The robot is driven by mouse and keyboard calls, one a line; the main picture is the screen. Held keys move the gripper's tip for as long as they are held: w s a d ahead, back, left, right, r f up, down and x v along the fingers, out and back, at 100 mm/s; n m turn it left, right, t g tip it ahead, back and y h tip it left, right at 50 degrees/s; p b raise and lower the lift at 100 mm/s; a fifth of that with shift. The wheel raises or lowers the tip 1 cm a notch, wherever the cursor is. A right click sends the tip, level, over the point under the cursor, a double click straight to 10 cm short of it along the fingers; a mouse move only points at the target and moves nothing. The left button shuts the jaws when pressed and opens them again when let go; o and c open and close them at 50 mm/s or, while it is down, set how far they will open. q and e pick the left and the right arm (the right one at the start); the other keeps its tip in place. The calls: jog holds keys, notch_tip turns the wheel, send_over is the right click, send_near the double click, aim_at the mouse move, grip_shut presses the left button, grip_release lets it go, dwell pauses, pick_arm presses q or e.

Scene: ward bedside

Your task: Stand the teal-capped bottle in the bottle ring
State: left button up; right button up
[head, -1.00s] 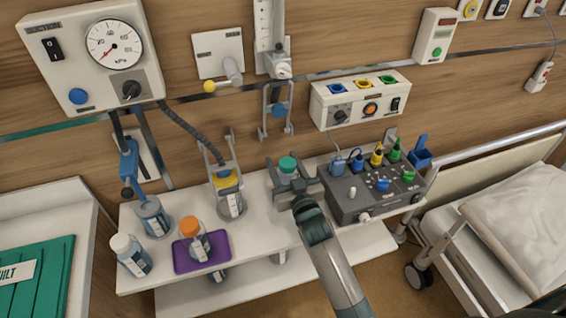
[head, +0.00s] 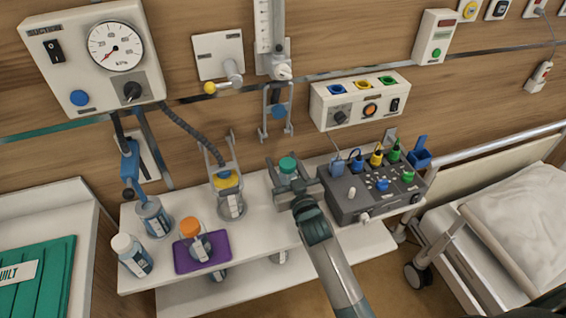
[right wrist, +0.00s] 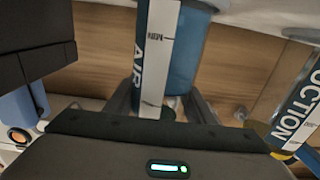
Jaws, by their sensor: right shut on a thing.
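The teal-capped bottle (head: 288,165) stands upright over the shelf, left of the dark grey console. My right gripper (head: 289,184) is shut on its body. In the right wrist view the bottle (right wrist: 157,60) shows a blue body and a label reading AIR with a MIN mark, between the fingers (right wrist: 162,105). A wire holder (head: 265,112) with a blue part hangs on the wall above and slightly left of the bottle; it looks like the bottle ring, but its ring shape is hard to tell. Whether the bottle's base touches the shelf is hidden. My left gripper is out of view.
A yellow-capped bottle (head: 229,184) sits in a similar wire holder to the left. The dark console (head: 350,207) with coloured plugs is close on the right. An orange-capped bottle (head: 190,228) stands on a purple mat (head: 218,256). A white-capped bottle (head: 122,243) is further left.

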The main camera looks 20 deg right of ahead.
jog(key=shift+f, duration=0.1)
dwell(0.7)
jog(key=o, duration=1.4)
jog(key=shift+c, duration=0.2)
jog(key=shift+f, duration=0.1)
jog(key=shift+s, duration=0.15)
jog(key=shift+s+f, duration=0.2)
jog(key=shift+s, duration=0.25)
jog(key=s+b, duration=0.1)
jog(key=s, duration=0.4)
jog(key=s+b, duration=0.2)
jog(key=s, duration=0.3)
jog(key=s+b, duration=0.1)
jog(key=s, duration=0.4)
jog(key=shift+d+r, duration=0.3)
jog(key=shift+d, duration=0.1)
jog(key=shift+s+r, duration=0.15)
jog(key=shift+s, duration=0.45)
